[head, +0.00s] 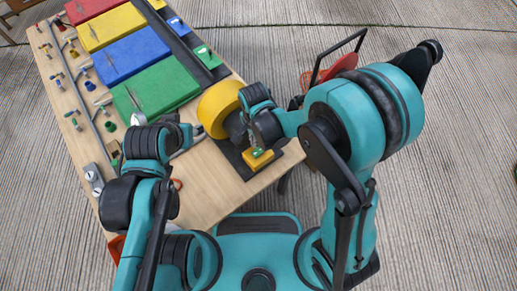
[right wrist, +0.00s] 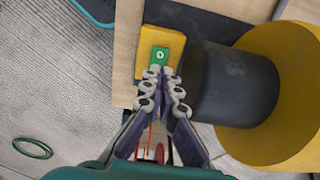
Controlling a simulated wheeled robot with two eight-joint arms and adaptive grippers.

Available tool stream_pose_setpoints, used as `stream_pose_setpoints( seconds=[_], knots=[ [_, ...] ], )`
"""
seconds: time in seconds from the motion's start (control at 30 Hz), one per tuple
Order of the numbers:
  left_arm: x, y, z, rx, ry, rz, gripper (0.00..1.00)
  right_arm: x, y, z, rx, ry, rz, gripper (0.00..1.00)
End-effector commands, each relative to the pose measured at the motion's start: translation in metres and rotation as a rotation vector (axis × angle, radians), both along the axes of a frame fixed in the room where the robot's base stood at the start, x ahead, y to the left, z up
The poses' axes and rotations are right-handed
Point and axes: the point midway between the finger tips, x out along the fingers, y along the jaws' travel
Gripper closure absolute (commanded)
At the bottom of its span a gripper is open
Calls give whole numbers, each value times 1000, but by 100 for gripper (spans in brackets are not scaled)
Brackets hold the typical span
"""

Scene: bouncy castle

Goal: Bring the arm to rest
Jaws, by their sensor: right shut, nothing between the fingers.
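My right gripper (head: 257,147) is over the near right corner of the wooden table (head: 205,190). In the right wrist view its fingers (right wrist: 161,75) are together and empty. Their tips are at the green button (right wrist: 160,56) on a small yellow box (right wrist: 149,76); I cannot tell whether they touch it. The box (head: 258,161) also shows in the head view, on a dark mat. My left gripper (head: 180,133) is over the near left part of the table; its fingers are too small and overlapped to read.
A yellow round blower (head: 217,108) with a dark cylinder (right wrist: 235,84) stands close beside the box. Red, yellow, blue and green (head: 155,90) panels lie farther back. Small valves line the left edge. A red item with a black handle (head: 338,66) stands right of the table.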

Motion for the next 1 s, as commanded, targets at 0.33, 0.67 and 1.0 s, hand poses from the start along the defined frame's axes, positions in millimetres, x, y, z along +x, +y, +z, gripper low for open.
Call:
stream_pose_setpoints(
  seconds=[0.33, 0.67, 1.0],
  knots=[
    [0, 0, -1, 0, 0, 0, 60, 0, 0, -1, 0, 0, 0, 100],
    [0, 0, -1, 0, 0, 0, 60, 3, -11, 18, 14, -32, 49, 100],
    [0, 0, -1, 0, 0, 0, 60, 1, -81, 108, 16, -259, 380, 100]
  ],
)
